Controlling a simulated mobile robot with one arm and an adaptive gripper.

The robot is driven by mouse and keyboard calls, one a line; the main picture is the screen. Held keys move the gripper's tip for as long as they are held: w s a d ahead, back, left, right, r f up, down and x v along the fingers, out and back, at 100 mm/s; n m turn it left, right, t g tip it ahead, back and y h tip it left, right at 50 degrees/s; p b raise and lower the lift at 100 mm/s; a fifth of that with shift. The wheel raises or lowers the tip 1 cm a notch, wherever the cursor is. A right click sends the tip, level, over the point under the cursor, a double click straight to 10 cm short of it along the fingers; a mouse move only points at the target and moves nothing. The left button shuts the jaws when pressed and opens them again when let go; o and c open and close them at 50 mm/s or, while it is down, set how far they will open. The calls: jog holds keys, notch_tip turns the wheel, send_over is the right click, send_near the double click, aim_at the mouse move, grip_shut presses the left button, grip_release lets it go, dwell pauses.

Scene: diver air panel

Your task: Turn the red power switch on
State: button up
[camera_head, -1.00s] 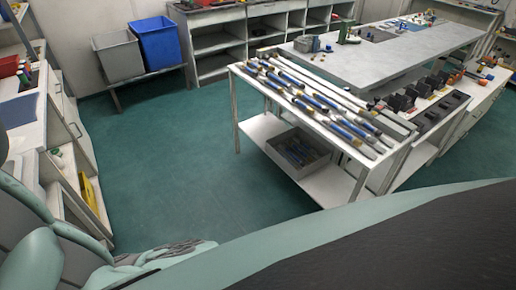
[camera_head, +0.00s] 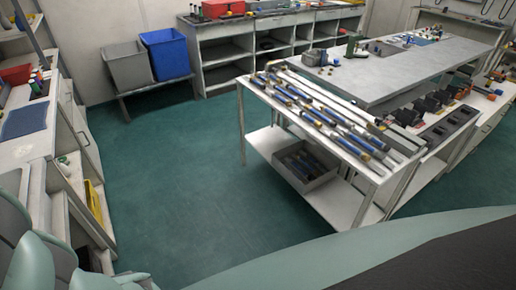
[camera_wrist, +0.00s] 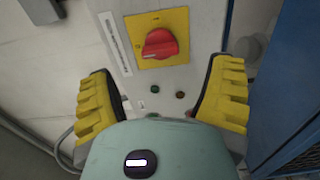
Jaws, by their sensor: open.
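The red power switch (camera_wrist: 159,44) is a red rotary knob on a yellow square plate (camera_wrist: 178,20), near the top middle of the wrist view. The plate is fixed to a light grey panel (camera_wrist: 205,40). My gripper (camera_wrist: 170,85) is open, with its two yellow ribbed fingers spread apart. The knob shows between and beyond the fingertips, and nothing is held. How far the fingers are from the panel is hard to tell. The switch is not seen in the head view.
Below the switch are small round indicators, one green (camera_wrist: 154,93) and one reddish (camera_wrist: 181,95). A white label strip (camera_wrist: 115,43) is left of the plate. A blue surface (camera_wrist: 292,80) stands at right. In the head view, a table of blue tools (camera_head: 325,120) stands beyond open green floor (camera_head: 190,190).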

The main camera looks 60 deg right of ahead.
jog(key=shift+p+x, duration=1)
jog(key=shift+x, duration=2.1)
jog(key=shift+c, duration=0.2)
jog(key=c, duration=1.2)
jog(key=shift+o, duration=0.2)
